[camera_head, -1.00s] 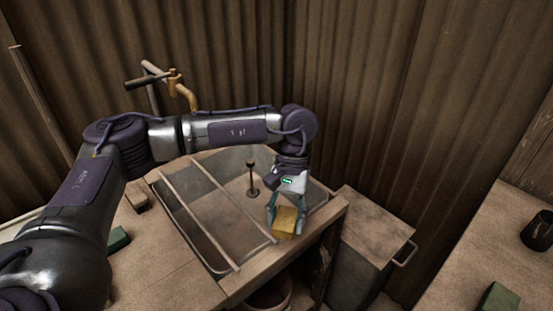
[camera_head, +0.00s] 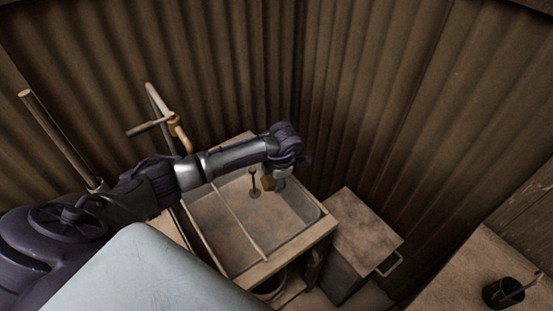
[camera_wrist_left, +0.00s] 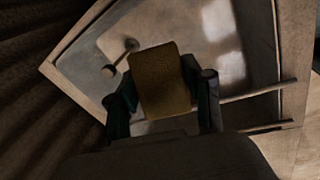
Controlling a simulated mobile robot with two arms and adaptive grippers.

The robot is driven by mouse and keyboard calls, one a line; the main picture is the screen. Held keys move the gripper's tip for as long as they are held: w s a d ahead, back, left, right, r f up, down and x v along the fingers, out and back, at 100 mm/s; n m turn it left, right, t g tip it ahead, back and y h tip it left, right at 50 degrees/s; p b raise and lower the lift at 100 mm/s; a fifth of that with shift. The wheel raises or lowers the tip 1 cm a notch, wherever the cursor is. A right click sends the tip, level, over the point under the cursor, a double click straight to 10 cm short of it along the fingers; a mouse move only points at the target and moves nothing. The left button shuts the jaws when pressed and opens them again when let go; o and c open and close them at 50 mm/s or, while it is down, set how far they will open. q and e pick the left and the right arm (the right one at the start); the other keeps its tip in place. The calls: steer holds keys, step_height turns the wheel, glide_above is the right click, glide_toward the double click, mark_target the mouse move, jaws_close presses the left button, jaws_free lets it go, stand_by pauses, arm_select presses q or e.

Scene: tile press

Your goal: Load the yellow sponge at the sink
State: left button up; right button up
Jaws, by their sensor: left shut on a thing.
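The yellow sponge (camera_head: 268,183) is held over the sink basin, close to the upright plug handle, and is partly hidden by my arm in the head view. In the left wrist view the sponge (camera_wrist_left: 161,80) fills the space between the two dark fingers. My left gripper (camera_wrist_left: 163,88) is shut on it. The left gripper (camera_head: 271,182) is small and mostly covered in the head view. The sink (camera_head: 296,243) is a wooden-framed shallow basin with rods across it. My right gripper is not in view.
A brass tap (camera_head: 180,133) stands behind the sink. An upright plug handle (camera_head: 254,184) rises from the basin. A bin with a side handle (camera_head: 358,232) stands right of the sink. A dark cup (camera_head: 503,292) sits on the right-hand table. Corrugated walls close the corner.

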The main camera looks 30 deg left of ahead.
arm_select(q)
steer(key=shift+a+r+n+p, duration=0.1)
steer(key=shift+a+n+p, duration=0.2)
steer(key=shift+a+n, duration=0.4)
steer(key=shift+f, duration=0.2)
steer(key=d+b+x, duration=0.1)
steer(key=b+x, duration=0.7)
steer(key=x, duration=0.1)
steer(key=s+d+b+x, duration=0.1)
steer(key=d+b+x, duration=0.1)
steer(key=b+x, duration=0.5)
step_height(320, 180, down, 3)
steer(key=shift+s+r+b, duration=0.1)
steer(key=shift+s+b, duration=0.15)
steer(key=shift+b, duration=0.1)
